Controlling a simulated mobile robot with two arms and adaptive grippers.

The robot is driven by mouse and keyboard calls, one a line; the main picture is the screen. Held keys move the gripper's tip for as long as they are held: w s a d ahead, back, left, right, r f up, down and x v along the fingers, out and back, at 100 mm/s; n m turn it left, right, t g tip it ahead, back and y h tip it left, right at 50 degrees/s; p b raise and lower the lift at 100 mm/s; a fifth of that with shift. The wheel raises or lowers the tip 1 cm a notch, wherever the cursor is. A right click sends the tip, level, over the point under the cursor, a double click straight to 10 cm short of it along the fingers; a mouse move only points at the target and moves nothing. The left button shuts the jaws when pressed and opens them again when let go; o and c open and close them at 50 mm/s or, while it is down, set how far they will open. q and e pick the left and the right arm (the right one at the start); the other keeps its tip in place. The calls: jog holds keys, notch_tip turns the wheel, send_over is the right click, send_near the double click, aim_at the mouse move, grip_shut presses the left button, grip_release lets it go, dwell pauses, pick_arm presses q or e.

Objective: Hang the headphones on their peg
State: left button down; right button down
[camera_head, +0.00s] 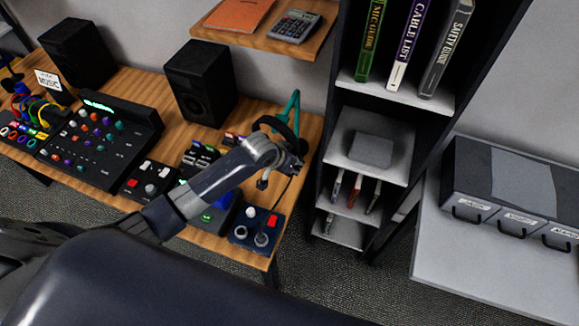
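My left arm reaches in from the lower left, over the wooden desk. Its gripper (290,160) is by the desk's right end, mostly hidden behind my wrist, and its fingers cannot be made out. A black curved band (270,121), which looks like the headphones' headband, arches just above and behind the wrist. The rest of it is hidden, and I cannot tell whether the gripper holds it. A teal angled piece (292,108), possibly the peg or its stand, rises just behind the band. My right gripper is not in view.
On the desk (257,261) stand two black speakers (201,82) (77,52), a mixer (100,140) and several small control boxes (256,228). A dark shelf unit (341,137) with books stands close right of the gripper. A drawer box (510,190) sits on a grey table (480,275).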

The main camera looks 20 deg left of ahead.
pick_arm(q)
jog(key=shift+w, duration=1.1)
jog(key=shift+b+x, duration=0.75)
jog(key=shift+x, duration=0.3)
jog(key=shift+w+f, duration=0.2)
jog(key=shift+f, duration=0.15)
jog(key=c, duration=1.2)
grip_release()
jog(key=shift+c, duration=0.2)
jog(key=shift+s+a, duration=0.1)
jog(key=v, duration=1.2)
